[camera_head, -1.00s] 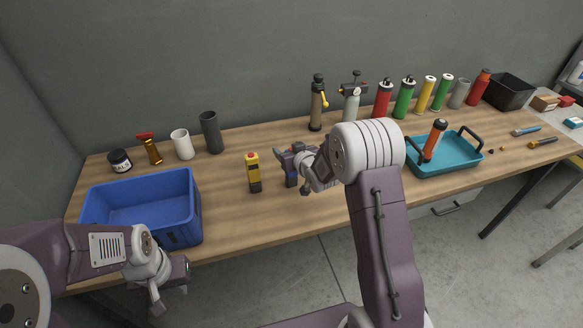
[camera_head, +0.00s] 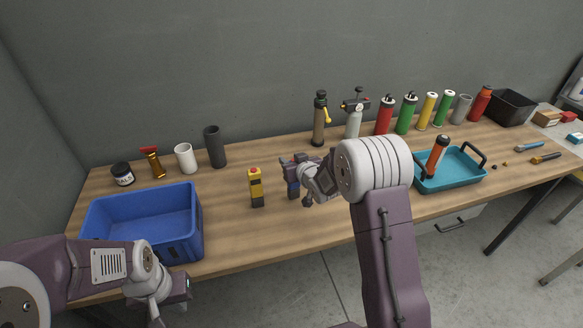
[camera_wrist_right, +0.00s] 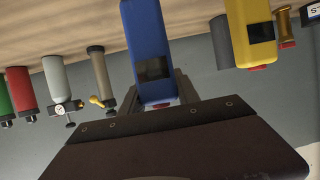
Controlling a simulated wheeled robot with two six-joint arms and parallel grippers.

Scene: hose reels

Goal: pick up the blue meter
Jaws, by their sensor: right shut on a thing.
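The blue meter (camera_head: 293,190) stands upright in the grip of my right gripper (camera_head: 290,172), near the middle of the table. In the right wrist view the blue meter (camera_wrist_right: 148,30) is a blue block with a dark screen, between the jaws. The gripper's body hides part of the meter in the head view. I cannot tell whether the meter's base touches the table. My left gripper (camera_head: 165,305) is low in front of the table, below the blue crate; its jaw opening is unclear.
A yellow meter (camera_head: 256,188) stands just left of the blue one. The blue crate (camera_head: 180,246) is at the table's left front. A teal tray (camera_head: 460,181) with an orange-red tool is on the right. Several bottles and cylinders line the back. Bare tabletop lies around the yellow meter.

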